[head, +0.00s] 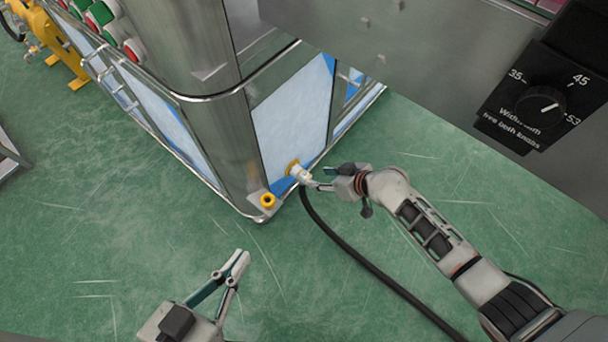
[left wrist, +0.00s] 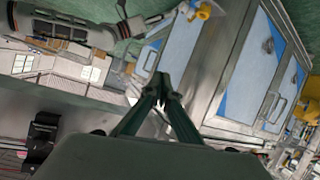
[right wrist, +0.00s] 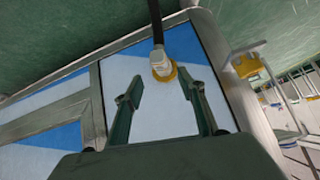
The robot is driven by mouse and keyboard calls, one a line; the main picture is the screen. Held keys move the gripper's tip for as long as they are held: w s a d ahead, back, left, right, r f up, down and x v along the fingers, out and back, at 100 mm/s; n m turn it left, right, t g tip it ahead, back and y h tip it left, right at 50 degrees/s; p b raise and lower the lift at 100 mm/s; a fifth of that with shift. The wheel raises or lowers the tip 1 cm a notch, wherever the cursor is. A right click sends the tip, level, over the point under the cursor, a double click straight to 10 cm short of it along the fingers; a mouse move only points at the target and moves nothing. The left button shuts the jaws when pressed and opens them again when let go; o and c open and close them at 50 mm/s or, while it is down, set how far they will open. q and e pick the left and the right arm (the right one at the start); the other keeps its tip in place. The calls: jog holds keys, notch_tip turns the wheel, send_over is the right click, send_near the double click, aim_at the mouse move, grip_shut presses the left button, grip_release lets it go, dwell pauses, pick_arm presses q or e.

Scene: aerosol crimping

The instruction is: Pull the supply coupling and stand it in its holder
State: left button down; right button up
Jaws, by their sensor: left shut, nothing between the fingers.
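The supply coupling (head: 301,174) is a white fitting on a black hose, seated at a yellow ring low on the machine's panel. It also shows in the right wrist view (right wrist: 161,62), ahead of the fingertips and between their lines. The holder (head: 268,201) is a yellow ring on a small bracket at the machine's lower corner; it shows too in the right wrist view (right wrist: 247,65). My right gripper (head: 322,179) is open close to the coupling, its fingers (right wrist: 161,93) not closed on it. My left gripper (head: 241,259) is shut and empty over the floor.
The black hose (head: 370,265) runs from the coupling across the green floor toward the lower right. The machine's steel corner post (head: 222,150) rises behind the holder. A panel with a dial (head: 541,104) hangs at the upper right.

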aim_at(307, 175)
pick_arm(q)
jog(key=shift+s+d+f+n+t+h+b, duration=0.15)
jog(key=shift+s+d+n+b, duration=0.15)
jog(key=shift+d+n+b, duration=0.75)
jog(key=shift+s+d+f+n+t+h+b, duration=0.1)
jog(key=shift+s+d+f+n+b, duration=0.15)
jog(key=shift+d+n+b, duration=0.75)
jog(key=shift+s+d+f+n+t+h+b, duration=0.15)
jog(key=shift+s+d+n+b, duration=0.35)
jog(key=shift+n, duration=0.85)
pick_arm(e)
jog(key=shift+x, duration=4.5)
pick_arm(q)
jog(key=shift+w+d+r, duration=0.1)
jog(key=shift+w+d, duration=0.05)
jog(key=shift+d, duration=0.05)
pick_arm(e)
jog(key=shift+d, duration=0.1)
grip_shut()
